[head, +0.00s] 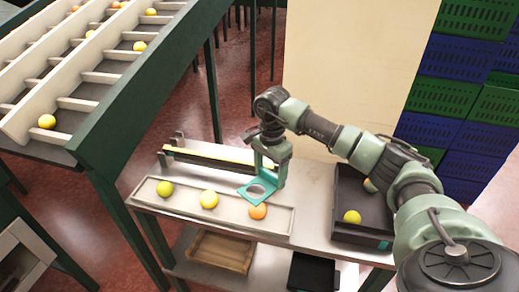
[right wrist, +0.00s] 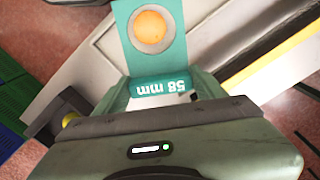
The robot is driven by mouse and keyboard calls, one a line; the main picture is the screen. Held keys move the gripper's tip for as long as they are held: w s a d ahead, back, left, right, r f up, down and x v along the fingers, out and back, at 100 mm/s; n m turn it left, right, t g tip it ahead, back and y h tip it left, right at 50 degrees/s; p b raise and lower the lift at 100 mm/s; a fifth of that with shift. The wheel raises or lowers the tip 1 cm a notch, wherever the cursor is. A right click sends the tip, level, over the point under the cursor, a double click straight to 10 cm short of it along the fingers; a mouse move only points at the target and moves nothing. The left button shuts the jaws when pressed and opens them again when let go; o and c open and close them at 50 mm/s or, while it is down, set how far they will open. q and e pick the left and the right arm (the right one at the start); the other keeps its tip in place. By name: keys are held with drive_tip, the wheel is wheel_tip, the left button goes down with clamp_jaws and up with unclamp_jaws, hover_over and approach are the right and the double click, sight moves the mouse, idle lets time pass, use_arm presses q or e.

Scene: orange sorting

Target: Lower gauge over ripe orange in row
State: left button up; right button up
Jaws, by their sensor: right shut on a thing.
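The teal gauge (head: 257,188) is a flat plate with a round hole and an upright handle. My right gripper (head: 272,160) is shut on its handle and holds it over the right end of the row tray. In the right wrist view the gauge (right wrist: 177,22) carries the text "58 mm", and the ripe orange (right wrist: 150,30) shows through its hole. In the head view the ripe orange (head: 258,211) shows just in front of the plate. A green-yellow fruit (head: 165,189) and a yellow fruit (head: 208,199) lie to its left in the row. My left gripper is not in view.
The row tray (head: 150,199) lies along the table's front. Behind it is a rail with a yellow strip (head: 210,158). A black crate (head: 345,190) with yellow fruit stands at right. A sloped sorting rack (head: 130,85) is at left; stacked crates (head: 455,95) stand behind.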

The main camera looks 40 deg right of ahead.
sight(272, 181)
drive_tip(key=shift+w+d, duration=0.15)
drive_tip(key=shift+w, duration=0.05)
drive_tip(key=shift+s+f+b, duration=0.2)
drive_tip(key=shift+s+b, duration=0.3)
drive_tip(key=shift+s, duration=0.45)
drive_tip(key=shift+f, duration=0.35)
drive_tip(key=f+b, duration=0.1)
drive_tip(key=w+f, duration=0.1)
drive_tip(key=shift+f+b, duration=0.35)
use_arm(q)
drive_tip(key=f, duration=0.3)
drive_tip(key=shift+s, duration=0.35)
use_arm(e)
drive_tip(key=shift+s+f, duration=0.25)
drive_tip(key=shift+f, duration=0.05)
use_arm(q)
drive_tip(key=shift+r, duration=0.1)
use_arm(e)
drive_tip(key=shift+w, duration=0.1)
